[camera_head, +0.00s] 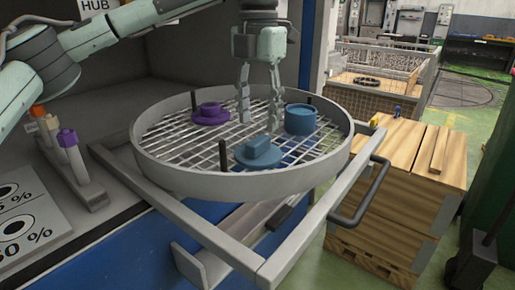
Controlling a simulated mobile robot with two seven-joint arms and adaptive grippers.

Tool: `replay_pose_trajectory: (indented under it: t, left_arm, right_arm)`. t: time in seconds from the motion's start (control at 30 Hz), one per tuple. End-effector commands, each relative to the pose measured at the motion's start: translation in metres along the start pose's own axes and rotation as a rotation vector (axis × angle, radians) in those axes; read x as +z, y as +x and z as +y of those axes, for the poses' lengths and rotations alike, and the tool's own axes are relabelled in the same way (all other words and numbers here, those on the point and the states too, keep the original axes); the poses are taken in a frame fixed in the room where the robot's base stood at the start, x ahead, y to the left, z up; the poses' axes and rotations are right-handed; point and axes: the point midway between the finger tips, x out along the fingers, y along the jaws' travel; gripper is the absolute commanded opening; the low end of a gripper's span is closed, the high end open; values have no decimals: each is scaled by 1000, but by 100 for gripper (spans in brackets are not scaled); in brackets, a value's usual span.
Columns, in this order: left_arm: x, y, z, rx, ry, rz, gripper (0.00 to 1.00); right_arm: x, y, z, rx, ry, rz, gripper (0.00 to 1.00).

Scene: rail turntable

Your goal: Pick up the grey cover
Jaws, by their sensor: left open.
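A round grey turntable tray (225,186) with a raised rim and a wire mesh floor holds several parts. A purple flanged part (209,114) lies at the back left, a blue round part (300,119) at the right, and a blue flanged part with a raised block (258,154) at the front. I cannot make out a separate grey cover among them. My left gripper (258,124) points down over the middle of the tray, open and empty. Its fingers are between the purple part and the blue round part. My right gripper is out of view.
Dark upright posts (223,157) stand inside the tray rim. A grey frame (205,222) with a dark handle (362,195) supports the tray. A stand with orange and purple pieces (68,150) is at the left, and wooden crates (385,200) stand at the right.

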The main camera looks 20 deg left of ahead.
Motion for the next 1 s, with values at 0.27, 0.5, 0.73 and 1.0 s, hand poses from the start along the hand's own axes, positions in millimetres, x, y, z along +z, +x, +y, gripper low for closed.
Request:
replay_pose_trajectory:
  t: [0.27, 0.5, 0.73, 1.0]
  left_arm:
    - [1, 41, 1, 1, -1, 2, 47]
    - [1, 53, 1, 0, -2, 0, 47]
    - [1, 53, 1, 0, -2, 0, 34]
    - [1, 53, 1, 0, -1, -1, 1]
  right_arm:
    - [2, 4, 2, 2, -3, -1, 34]
    - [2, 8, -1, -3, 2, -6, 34]
    - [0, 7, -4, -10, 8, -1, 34]
    - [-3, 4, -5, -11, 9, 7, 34]
